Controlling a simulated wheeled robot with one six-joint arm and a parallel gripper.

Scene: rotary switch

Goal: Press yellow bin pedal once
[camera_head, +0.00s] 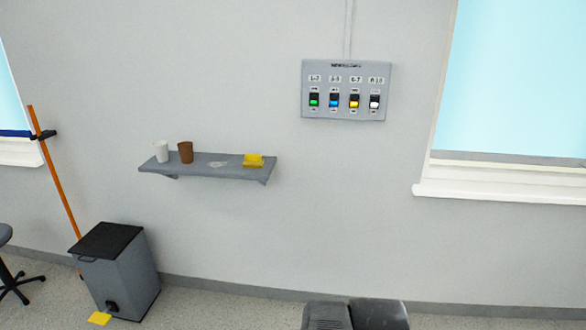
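A grey pedal bin (118,275) with a dark lid (107,240) stands on the floor against the wall at the lower left. Its lid looks closed. A black mount (112,307) sits low on its front. The yellow pedal (99,319) sticks out in front of the bin, close to the floor and near the bottom edge of the picture. My gripper is not in view.
A wall shelf (215,172) holds a white cup (161,151), a brown cup (185,152) and a yellow object (253,160). A switch panel (346,90) is on the wall. An orange pole (54,172) leans behind the bin. A chair (12,280) stands left.

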